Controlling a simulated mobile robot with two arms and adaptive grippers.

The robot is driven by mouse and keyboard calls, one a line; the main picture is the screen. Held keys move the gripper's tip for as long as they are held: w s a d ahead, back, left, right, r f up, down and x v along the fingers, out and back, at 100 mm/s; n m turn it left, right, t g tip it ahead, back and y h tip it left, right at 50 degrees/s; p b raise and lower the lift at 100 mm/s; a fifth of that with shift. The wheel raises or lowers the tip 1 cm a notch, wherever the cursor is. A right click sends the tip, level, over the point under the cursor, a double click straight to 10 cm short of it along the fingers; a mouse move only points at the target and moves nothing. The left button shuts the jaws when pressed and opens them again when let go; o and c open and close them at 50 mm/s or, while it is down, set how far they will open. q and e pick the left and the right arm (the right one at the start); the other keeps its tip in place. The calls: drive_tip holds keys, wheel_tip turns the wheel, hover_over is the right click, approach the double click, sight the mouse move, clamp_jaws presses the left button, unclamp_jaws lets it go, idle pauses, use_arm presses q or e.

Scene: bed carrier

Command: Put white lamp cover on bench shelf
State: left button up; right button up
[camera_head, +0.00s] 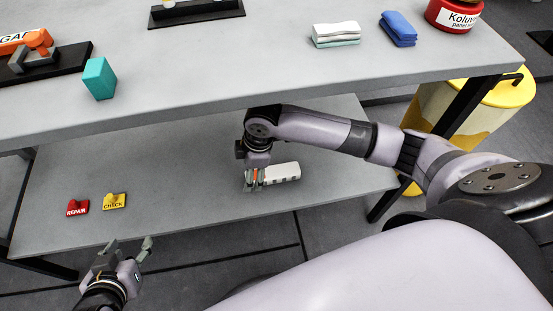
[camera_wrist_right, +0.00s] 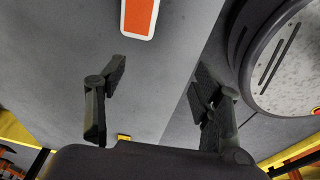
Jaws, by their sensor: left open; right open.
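The white lamp cover (camera_head: 284,172) lies on the lower bench shelf (camera_head: 200,193), towards its right half. My right gripper (camera_head: 255,182) is at the cover's left end, low over the shelf; its fingers are small here, and I cannot tell whether they touch the cover. In the right wrist view, the right gripper (camera_wrist_right: 160,70) is open with nothing between its fingers. A white-edged orange piece (camera_wrist_right: 139,16) shows beyond the fingertips, cut off by the top edge; it may be the cover's end. My left gripper (camera_head: 127,249) is open and empty in front of the shelf's front edge.
Red REPAIR (camera_head: 77,208) and yellow CHECK (camera_head: 114,201) markers sit at the shelf's left. The bench top (camera_head: 230,75) overhangs the shelf and holds a teal block (camera_head: 99,78), folded cloths (camera_head: 336,34) and a red can (camera_head: 453,14). A yellow bin (camera_head: 490,105) stands right.

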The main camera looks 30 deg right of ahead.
drive_tip(key=s+a+r+m+t+y, duration=0.3)
drive_tip(key=s+a+m+y, duration=0.15)
drive_tip(key=a, duration=0.45)
drive_tip(key=s+d+r+m+t+h, duration=0.1)
drive_tip(key=s+d+m+t+h, duration=0.1)
drive_tip(key=d+m, duration=0.2)
drive_tip(key=s+d+r+m+t+h, duration=0.2)
drive_tip(key=d+m+t, duration=0.1)
drive_tip(key=d, duration=0.5)
drive_tip(key=shift+s+d+r+m+h, duration=0.25)
drive_tip(key=shift+m+h, duration=0.1)
drive_tip(key=shift+m, duration=0.1)
drive_tip(key=shift+a, duration=0.1)
